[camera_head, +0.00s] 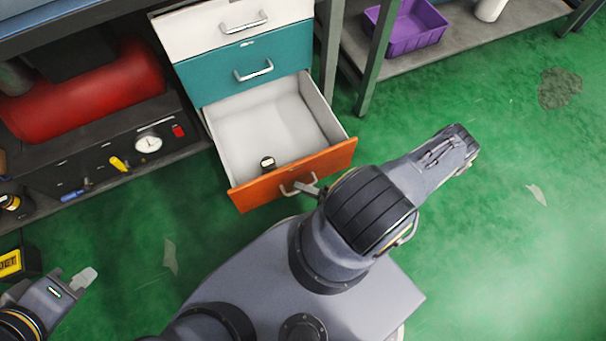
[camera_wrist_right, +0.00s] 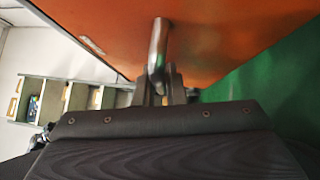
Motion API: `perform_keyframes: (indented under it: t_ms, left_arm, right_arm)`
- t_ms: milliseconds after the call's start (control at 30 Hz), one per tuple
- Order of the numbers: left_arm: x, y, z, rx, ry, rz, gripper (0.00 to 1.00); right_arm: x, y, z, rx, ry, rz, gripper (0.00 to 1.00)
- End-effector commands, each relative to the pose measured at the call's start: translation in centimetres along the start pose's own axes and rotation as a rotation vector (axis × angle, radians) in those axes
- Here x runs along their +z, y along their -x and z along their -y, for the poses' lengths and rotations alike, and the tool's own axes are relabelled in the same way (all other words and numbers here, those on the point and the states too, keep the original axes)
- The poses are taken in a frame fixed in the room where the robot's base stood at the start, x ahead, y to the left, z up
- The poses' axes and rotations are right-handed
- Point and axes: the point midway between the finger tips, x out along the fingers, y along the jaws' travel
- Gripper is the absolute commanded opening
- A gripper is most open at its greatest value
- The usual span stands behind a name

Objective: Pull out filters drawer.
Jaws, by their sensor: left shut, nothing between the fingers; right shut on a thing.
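The bottom drawer (camera_head: 262,126) of the drawer unit stands pulled out, with an orange front (camera_head: 328,160) and a white inside. A small dark round part with a pale top (camera_head: 267,163) lies in it near the front. My right gripper (camera_head: 312,190) is shut on the metal handle (camera_head: 289,189) of the orange front. In the right wrist view, the fingers (camera_wrist_right: 163,88) close around the handle bar (camera_wrist_right: 158,50) against the orange panel (camera_wrist_right: 215,35). My left gripper (camera_head: 85,280) is shut and empty at the lower left, above the floor and away from the drawer.
Above are a shut teal drawer (camera_head: 220,72) and a white drawer (camera_head: 200,35). A red tank (camera_head: 90,95) and a gauge (camera_head: 148,144) are on the left shelf. A purple bin (camera_head: 412,32) stands at the upper right. The green floor (camera_head: 480,220) on the right is clear.

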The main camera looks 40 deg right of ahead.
Motion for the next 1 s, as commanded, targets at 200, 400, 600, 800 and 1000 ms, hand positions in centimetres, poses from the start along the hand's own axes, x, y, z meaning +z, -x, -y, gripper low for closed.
perform_keyframes:
  t_ms: [200, 400, 600, 800, 1000]
  left_arm:
    - [0.0, 0.0, 0.0, 0.0, 0.0, 0.0, 0.0]
    - [0.0, 0.0, 0.0, 0.0, 0.0, 0.0, 0.0]
    - [0.0, 0.0, 0.0, 0.0, 0.0, 0.0, 0.0]
    - [-0.1, 0.3, -0.1, 0.0, 0.0, 0.0, 0.0]
    - [-0.2, 0.4, -0.2, 0.0, 0.0, 0.0, 0.0]
  right_arm:
    - [0.1, 0.1, 0.1, -0.003, 0.003, 0.001, 0.19]
    - [0.1, 0.1, 0.0, -0.002, 0.001, 0.001, 0.32]
    - [0.1, 0.1, 0.0, -0.002, 0.001, 0.001, 0.32]
    - [0.1, 2.5, 0.0, -0.005, 0.003, 0.002, 0.32]
    - [0.1, 6.0, 0.1, -0.005, 0.002, 0.002, 0.32]
